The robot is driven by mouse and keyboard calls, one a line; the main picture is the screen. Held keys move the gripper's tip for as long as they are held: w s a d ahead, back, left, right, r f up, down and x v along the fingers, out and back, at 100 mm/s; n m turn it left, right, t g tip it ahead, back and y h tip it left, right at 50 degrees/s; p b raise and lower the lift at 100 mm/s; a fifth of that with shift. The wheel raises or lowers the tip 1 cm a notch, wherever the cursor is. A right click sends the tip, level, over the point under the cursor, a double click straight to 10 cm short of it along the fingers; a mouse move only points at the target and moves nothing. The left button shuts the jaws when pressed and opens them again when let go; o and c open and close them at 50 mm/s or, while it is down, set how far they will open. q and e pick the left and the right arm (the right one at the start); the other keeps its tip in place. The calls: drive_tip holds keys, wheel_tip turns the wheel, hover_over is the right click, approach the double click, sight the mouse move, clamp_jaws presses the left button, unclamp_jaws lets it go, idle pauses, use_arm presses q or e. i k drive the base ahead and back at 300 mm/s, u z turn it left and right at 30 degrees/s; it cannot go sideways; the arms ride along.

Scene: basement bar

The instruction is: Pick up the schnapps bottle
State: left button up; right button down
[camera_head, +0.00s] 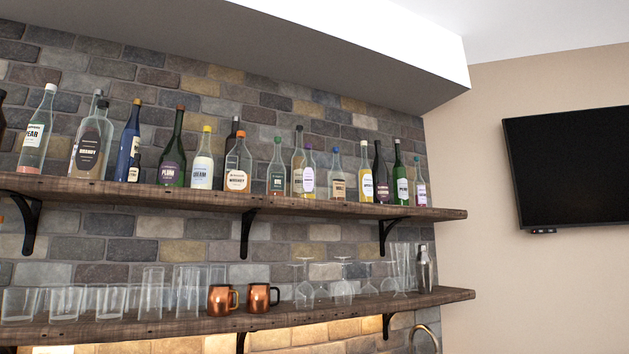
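Many bottles stand upright in a row on the upper wooden shelf (300,204). I cannot tell for sure which is the schnapps bottle, as most labels are too small to read. At the left is a clear bottle (37,135) with a white cap, pinkish liquid and a label that seems to end in "EAR". Right of it are a round clear bottle (91,150) with a dark label, a blue bottle (128,145) and a dark green bottle (173,150) with a purple label. Neither of my grippers is in view.
A lower wooden shelf (200,326) holds clear glasses (152,293), two copper mugs (258,298), stemmed glasses and a metal shaker (424,270). Dark brackets (246,234) support the shelves. A TV (570,167) hangs on the right wall. A faucet (425,335) shows below.

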sight(308, 164)
drive_tip(key=z, duration=0.55)
drive_tip(key=i, duration=0.65)
drive_tip(key=z, duration=0.7)
drive_tip(key=i, duration=0.85)
drive_tip(key=u, duration=0.2)
